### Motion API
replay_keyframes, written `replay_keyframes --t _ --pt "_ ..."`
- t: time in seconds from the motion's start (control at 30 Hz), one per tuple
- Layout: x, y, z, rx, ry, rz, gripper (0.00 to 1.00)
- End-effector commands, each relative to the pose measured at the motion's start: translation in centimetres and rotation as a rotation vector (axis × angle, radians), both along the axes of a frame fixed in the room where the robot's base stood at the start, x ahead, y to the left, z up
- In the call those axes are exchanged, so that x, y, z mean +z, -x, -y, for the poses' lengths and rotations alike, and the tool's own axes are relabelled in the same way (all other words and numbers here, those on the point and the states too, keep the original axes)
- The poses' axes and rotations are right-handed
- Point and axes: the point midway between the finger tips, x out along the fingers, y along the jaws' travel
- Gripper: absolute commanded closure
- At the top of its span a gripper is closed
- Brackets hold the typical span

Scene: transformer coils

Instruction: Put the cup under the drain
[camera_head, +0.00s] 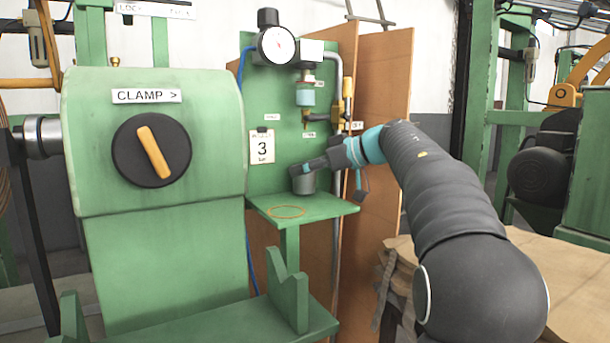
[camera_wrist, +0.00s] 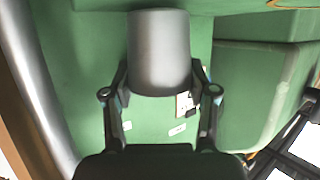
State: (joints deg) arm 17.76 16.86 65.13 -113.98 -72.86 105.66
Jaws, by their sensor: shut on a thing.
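The cup (camera_head: 304,184) is a plain grey cylinder at the back of the small green shelf (camera_head: 335,207), close to the green panel. It also shows in the wrist view (camera_wrist: 159,48), between the fingers. My gripper (camera_head: 298,170) is shut on the cup, reaching in from the right; in the wrist view its two fingers (camera_wrist: 160,80) press on both sides. The filter bowl with its drain fitting (camera_head: 306,117) hangs on the panel above the cup. Whether the cup touches the shelf is hard to tell.
A thin brown ring (camera_head: 286,212) marks the shelf, left of and in front of the cup. A gauge (camera_head: 277,45) sits above. A grey pipe (camera_head: 338,110) and brown boards (camera_head: 382,120) stand right of the panel. The green clamp housing (camera_head: 160,150) is at left.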

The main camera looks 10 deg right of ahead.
Motion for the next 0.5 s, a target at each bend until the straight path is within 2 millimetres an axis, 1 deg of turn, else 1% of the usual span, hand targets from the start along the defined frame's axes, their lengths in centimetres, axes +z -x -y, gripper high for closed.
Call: replay_keyframes --t 0.03,0.27,0.5 --pt "-0.45 0.04 0.0 0.0 0.0 0.0 0.76" --pt "-0.32 0.03 0.0 0.0 0.001 0.001 0.76" --pt "-0.88 0.03 0.02 0.001 -0.001 -0.001 0.76"
